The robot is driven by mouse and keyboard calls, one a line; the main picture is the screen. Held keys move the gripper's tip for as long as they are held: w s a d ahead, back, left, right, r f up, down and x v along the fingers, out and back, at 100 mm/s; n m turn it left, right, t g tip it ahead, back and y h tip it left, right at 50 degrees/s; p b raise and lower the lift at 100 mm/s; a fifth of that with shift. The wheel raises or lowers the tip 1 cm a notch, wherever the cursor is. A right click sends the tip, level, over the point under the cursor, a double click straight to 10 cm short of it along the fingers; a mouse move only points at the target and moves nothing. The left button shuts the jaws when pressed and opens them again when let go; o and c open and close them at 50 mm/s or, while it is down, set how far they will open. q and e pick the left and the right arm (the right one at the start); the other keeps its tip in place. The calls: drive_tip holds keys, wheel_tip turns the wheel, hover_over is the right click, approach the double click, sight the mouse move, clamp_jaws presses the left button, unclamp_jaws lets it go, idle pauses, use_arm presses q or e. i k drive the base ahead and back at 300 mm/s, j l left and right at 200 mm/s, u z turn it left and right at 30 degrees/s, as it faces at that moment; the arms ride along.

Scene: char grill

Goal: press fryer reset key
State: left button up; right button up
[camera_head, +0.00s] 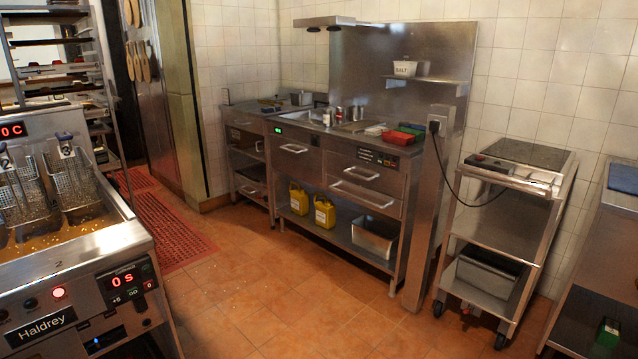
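The fryer (75,265) stands at the lower left, with wire baskets (72,180) in its oil. Its front panel has a dark control box (127,283) with a red display reading "0 s". Small keys with red marks sit under the display; one at the right looks marked "0" (151,284). The key labels are too small to read surely. Neither of my grippers is in view, and nothing covers the panel.
A steel counter (300,150) with drawers stands at the back, with yellow jugs (324,212) on its lower shelf. A wheeled steel cart (505,225) stands at the right. Red floor mats (170,230) lie behind the fryer. The tiled floor (270,290) in the middle is clear.

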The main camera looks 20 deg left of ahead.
sight(113, 312)
drive_tip(key=i+l+u, duration=0.1)
drive_tip(key=u, duration=0.3)
drive_tip(key=i+l+u, duration=0.25)
drive_tip(key=u, duration=0.15)
drive_tip(key=i+l+u, duration=0.25)
drive_tip(key=u, duration=0.2)
drive_tip(key=i+l+u, duration=0.1)
drive_tip(key=l+u, duration=0.15)
drive_tip(key=u, duration=0.15)
drive_tip(key=i+l+u, duration=0.1)
drive_tip(key=l+u, duration=0.65)
drive_tip(key=l, duration=0.15)
drive_tip(key=l+u, duration=0.35)
drive_tip(key=l, duration=0.15)
drive_tip(key=l+u, duration=0.35)
drive_tip(key=l, duration=0.15)
drive_tip(key=k+j, duration=0.3)
